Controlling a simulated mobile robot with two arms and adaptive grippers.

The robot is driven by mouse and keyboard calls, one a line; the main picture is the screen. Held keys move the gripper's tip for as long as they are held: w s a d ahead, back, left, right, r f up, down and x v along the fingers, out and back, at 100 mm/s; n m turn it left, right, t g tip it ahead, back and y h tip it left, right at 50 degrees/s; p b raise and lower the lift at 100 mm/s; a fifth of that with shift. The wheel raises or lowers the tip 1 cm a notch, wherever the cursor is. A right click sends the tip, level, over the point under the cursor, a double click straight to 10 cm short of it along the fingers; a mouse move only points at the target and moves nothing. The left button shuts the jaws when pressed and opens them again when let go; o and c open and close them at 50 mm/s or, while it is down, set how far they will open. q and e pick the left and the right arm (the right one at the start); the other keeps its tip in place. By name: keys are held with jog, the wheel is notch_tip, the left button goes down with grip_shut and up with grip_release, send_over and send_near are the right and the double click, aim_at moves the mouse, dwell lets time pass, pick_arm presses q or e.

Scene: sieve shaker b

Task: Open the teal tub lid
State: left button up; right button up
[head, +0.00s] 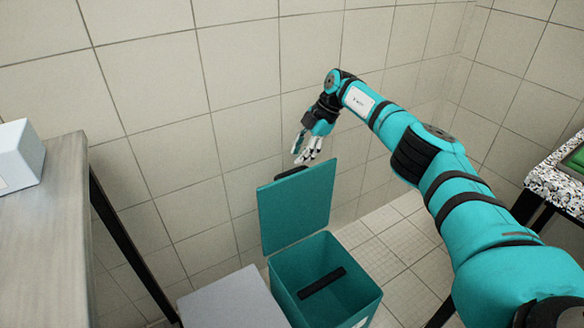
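The teal tub (354,298) stands on the floor at the lower middle of the head view. Its teal lid (298,208) stands up, tilted back at the tub's far left side, so the tub's mouth is open. A black handle (291,173) shows at the lid's top edge. A dark bar (322,282) lies inside the tub. My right gripper (306,151) hangs just above the lid's top edge, near the handle. Its pale fingers are spread and hold nothing that I can see; whether they touch the lid I cannot tell. My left gripper is out of view.
A grey-topped table (44,240) with a white box (17,155) stands at the left. A grey flat-topped thing (232,300) is close beside the tub. A speckled counter (556,186) is at the right. The tiled wall rises close behind the lid.

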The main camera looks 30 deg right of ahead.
jog(key=shift+v, duration=2.1)
jog(key=shift+f, duration=0.2)
